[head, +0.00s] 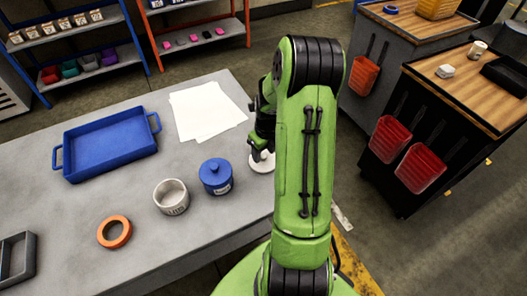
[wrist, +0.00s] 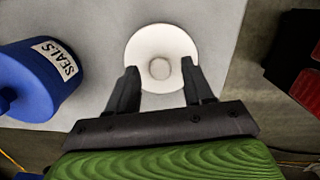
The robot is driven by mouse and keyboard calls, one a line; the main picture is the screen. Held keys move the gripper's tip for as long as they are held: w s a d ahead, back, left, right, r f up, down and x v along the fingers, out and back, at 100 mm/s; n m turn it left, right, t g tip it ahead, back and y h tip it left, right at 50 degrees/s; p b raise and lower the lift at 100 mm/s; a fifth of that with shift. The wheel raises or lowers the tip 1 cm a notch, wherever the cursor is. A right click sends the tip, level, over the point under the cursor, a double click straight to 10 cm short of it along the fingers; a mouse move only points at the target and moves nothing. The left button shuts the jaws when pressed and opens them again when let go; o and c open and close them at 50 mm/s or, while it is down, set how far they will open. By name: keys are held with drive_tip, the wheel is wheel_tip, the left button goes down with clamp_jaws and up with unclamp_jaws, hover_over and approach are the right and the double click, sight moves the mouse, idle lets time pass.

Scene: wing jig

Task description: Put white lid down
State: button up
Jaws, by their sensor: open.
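The white lid (head: 262,162) lies on the grey table near its right edge, partly hidden behind my green arm in the head view. In the wrist view the white lid (wrist: 161,50) is a round disc with a small knob in its middle. My gripper (wrist: 161,80) is open, its two dark fingertips apart over the near part of the lid, with the knob just ahead between them. Nothing is held between the fingers. In the head view my gripper is mostly hidden by the arm. A white pot (head: 171,197) with a dark label stands uncovered on the table.
A blue lidded pot (head: 216,177) labelled SEALS stands left of the lid and also shows in the wrist view (wrist: 35,80). An orange ring (head: 115,232), a blue tray (head: 108,145) and white paper sheets (head: 205,112) lie on the table. Its right edge is close.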

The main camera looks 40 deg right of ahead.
sight(266, 163)
drive_tip(key=s+a+r+n+p, duration=0.1)
drive_tip(key=a+r+n, duration=0.25)
drive_tip(key=r, duration=0.55)
drive_tip(key=s+a+r+n+p, duration=0.1)
drive_tip(key=a+r+n+p, duration=0.15)
drive_tip(key=r+n, duration=0.45)
drive_tip(key=s+a+r+n+t, duration=0.2)
drive_tip(key=s+a+r+n, duration=0.3)
drive_tip(key=n, duration=0.8)
drive_tip(key=s+a+r+n+t, duration=0.2)
drive_tip(key=s+a+r+n, duration=0.3)
drive_tip(key=s+a+n, duration=0.3)
drive_tip(key=a+n+b, duration=0.1)
drive_tip(key=a+n, duration=0.3)
drive_tip(key=n, duration=0.1)
drive_tip(key=shift+s+r, duration=0.15)
drive_tip(key=shift+r+n, duration=0.1)
drive_tip(key=shift+n, duration=0.15)
